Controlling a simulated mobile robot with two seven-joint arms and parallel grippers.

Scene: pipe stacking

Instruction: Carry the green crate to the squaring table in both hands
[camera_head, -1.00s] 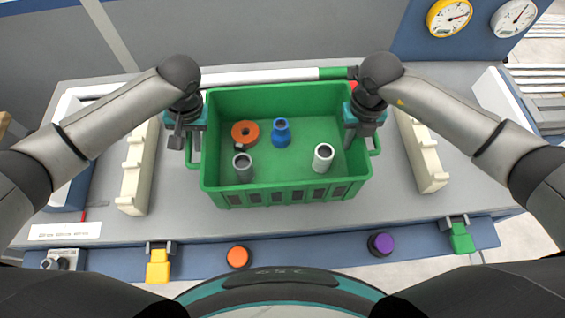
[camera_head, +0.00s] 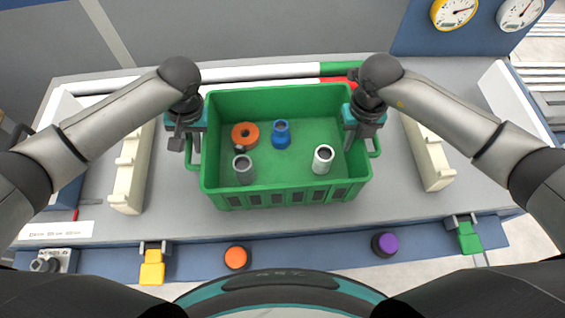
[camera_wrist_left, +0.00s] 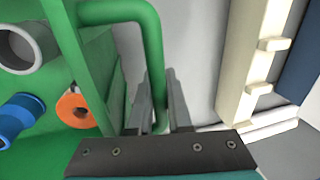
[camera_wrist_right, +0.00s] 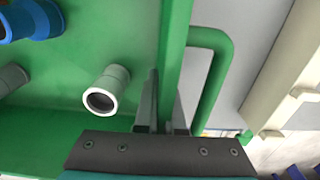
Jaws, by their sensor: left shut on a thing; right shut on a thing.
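The green crate (camera_head: 285,187) is level in front of me, over the grey table (camera_head: 440,205). Whether its underside touches the table is hidden. It holds an orange ring (camera_head: 245,129), a blue fitting (camera_head: 281,137), a dark grey pipe piece (camera_head: 245,174) and a light grey pipe piece (camera_head: 322,161). My left gripper (camera_head: 190,150) is shut on the crate's left handle, which also shows in the left wrist view (camera_wrist_left: 150,35).
Cream notched racks stand left (camera_head: 130,180) and right (camera_head: 428,155) of the crate. A white-and-green pipe (camera_head: 260,72) and a red-ended pipe (camera_head: 340,86) lie behind it. The front edge carries a yellow clamp (camera_head: 152,270), orange knob (camera_head: 237,258), purple knob (camera_head: 385,244) and green clamp (camera_head: 469,238).

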